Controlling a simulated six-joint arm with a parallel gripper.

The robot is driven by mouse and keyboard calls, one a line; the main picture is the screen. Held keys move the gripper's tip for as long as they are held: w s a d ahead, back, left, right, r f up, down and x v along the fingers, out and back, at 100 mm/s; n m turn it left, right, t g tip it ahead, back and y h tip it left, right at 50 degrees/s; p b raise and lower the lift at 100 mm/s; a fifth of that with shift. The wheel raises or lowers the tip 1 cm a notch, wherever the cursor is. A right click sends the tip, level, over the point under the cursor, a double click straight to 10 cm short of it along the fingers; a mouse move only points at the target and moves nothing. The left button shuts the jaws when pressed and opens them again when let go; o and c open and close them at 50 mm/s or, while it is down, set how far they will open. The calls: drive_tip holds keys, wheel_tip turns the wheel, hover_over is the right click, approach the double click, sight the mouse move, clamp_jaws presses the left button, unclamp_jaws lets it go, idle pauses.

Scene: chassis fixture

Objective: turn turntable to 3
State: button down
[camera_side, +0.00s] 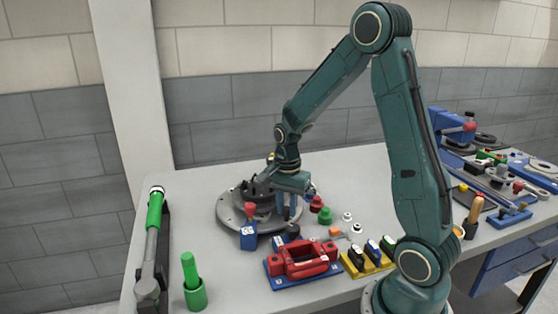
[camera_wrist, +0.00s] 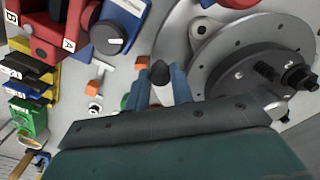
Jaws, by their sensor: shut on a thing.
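The turntable (camera_side: 230,213) is a round grey metal disc lying flat on the bench, with dark fittings on top. In the wrist view the disc (camera_wrist: 232,72) fills the upper right, with bolt holes and dark bolts. My gripper (camera_side: 287,212) is low at the disc's right side in the side view. In the wrist view its two blue fingers (camera_wrist: 161,76) are closed around a dark peg (camera_wrist: 160,69) beside the disc's edge. The peg's lower part and its join to the turntable are hidden.
A red-handled part on a blue base (camera_side: 305,260) stands in front of the turntable. A blue block (camera_side: 248,240) stands close to the disc's front. Green cylinders (camera_side: 194,290) and a long green-topped tool (camera_side: 154,215) are at left. Several small parts lie right of the gripper.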

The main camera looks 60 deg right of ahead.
drive_tip(key=c, duration=1.5)
unclamp_jaws()
drive_tip(key=shift+r, duration=0.15)
wheel_tip(320, 180, up, 14)
drive_tip(key=s+a+r+n+t, duration=0.1)
drive_tip(key=s+a+n+t, duration=0.1)
drive_tip(key=s+a+n, duration=0.5)
drive_tip(key=s+a+r+n+t, duration=0.2)
drive_tip(key=s+a+n, duration=0.5)
drive_tip(key=n, duration=0.4)
drive_tip(key=shift+s+a+r+t, duration=0.3)
drive_tip(key=shift+s+t, duration=0.3)
drive_tip(key=shift+t, duration=0.2)
